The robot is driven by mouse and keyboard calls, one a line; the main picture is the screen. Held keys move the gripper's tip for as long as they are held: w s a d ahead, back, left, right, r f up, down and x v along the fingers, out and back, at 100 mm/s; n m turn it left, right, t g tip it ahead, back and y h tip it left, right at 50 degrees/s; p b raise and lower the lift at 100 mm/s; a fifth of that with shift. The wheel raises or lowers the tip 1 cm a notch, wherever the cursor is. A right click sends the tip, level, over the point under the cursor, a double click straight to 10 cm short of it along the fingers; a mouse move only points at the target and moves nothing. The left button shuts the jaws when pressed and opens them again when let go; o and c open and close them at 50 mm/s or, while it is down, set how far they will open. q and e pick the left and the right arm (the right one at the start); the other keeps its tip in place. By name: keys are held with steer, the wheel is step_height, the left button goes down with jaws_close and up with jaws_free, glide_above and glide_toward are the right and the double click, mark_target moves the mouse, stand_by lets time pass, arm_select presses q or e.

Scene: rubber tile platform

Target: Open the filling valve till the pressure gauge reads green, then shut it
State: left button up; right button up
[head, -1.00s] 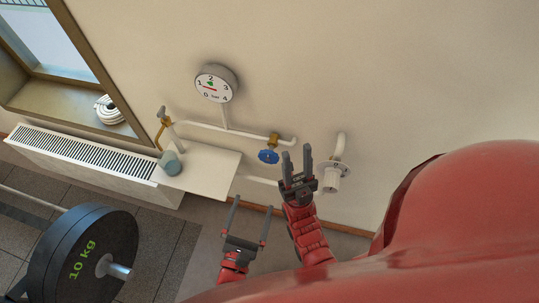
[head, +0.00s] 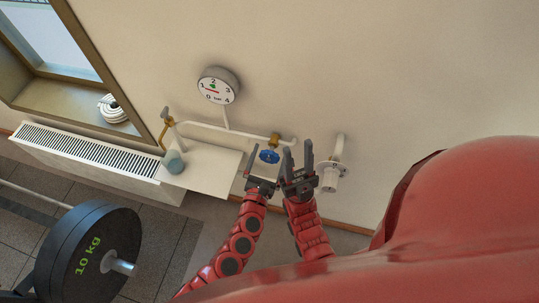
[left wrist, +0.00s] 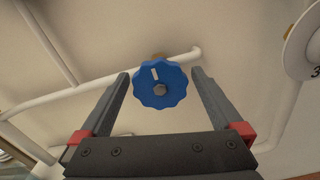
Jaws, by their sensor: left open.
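The blue valve wheel (head: 269,156) sits on a white pipe on the wall. In the left wrist view the wheel (left wrist: 175,92) has a white mark at its upper left. My left gripper (head: 263,164) is open at the wheel; its fingers (left wrist: 161,76) lie either side of it in that view, without visible contact. The round pressure gauge (head: 230,86) hangs above left, marked 0 to 4, with a small green mark near 2. Its red needle seems to point left, near 1; the exact reading is too small to tell. My right gripper (head: 298,160) is open and empty, right of the wheel.
A white pipe end with a flange (head: 331,178) is just right of my right gripper. A white shelf (head: 215,172) with a grey-green container (head: 173,163) is left of the wheel. A radiator (head: 85,160) and a 10 kg barbell (head: 95,250) are further left.

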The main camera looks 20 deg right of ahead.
arm_select(q)
steer(key=shift+w, duration=0.1)
steer(key=c, duration=1.3)
